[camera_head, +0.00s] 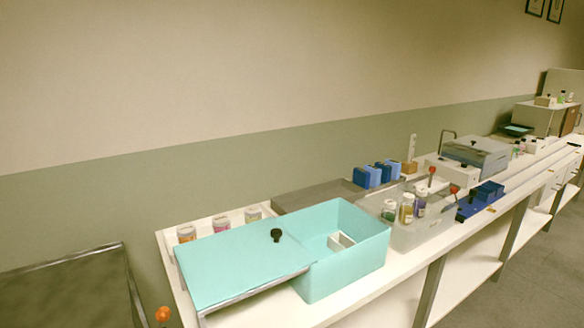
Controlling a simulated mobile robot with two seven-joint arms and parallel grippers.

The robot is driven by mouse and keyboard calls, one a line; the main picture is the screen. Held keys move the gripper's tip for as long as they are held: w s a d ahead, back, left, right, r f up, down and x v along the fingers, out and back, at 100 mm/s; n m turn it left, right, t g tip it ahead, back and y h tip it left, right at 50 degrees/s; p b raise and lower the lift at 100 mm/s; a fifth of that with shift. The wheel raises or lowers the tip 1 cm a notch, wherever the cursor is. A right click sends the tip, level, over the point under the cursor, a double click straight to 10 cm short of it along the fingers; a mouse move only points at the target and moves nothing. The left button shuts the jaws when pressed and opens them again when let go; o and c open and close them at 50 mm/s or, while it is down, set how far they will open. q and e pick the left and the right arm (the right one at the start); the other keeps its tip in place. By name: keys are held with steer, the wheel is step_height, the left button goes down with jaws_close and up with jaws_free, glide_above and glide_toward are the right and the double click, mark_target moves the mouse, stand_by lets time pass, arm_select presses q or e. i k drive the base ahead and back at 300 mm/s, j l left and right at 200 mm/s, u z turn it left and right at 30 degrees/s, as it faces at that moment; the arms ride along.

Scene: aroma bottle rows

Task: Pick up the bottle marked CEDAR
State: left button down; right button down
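Three small bottles stand in a row behind the teal lid: one with an orange-brown label (187,234), one with a pink-purple label (221,224) and one with a pale green label (253,214). Three more stand in a translucent bin: a green one (388,211), a yellowish one (407,209) and a purple-labelled one (420,204). The markings are too small to read, so I cannot tell which bottle says CEDAR. Several tiny bottles far along the bench are also unreadable. Neither of my grippers is in view.
A long white bench (372,309) runs to the far right. On it are a teal box (345,272) with a teal lid panel (225,262) beside it, the translucent bin (425,235), blue blocks (372,176) and a grey-lidded case (478,155).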

mark_target(406, 209)
steer(key=i+l+z, duration=0.1)
steer(key=i+l, duration=0.15)
steer(key=l, duration=0.25)
steer(key=i+l+z, duration=0.1)
steer(key=i+l, duration=0.2)
steer(key=l, duration=0.2)
steer(key=i+l+z, duration=0.1)
steer(key=i+l, duration=0.2)
steer(key=l, duration=0.15)
steer(key=i+l+z, duration=0.1)
steer(key=i+l, duration=0.25)
steer(key=l, duration=0.1)
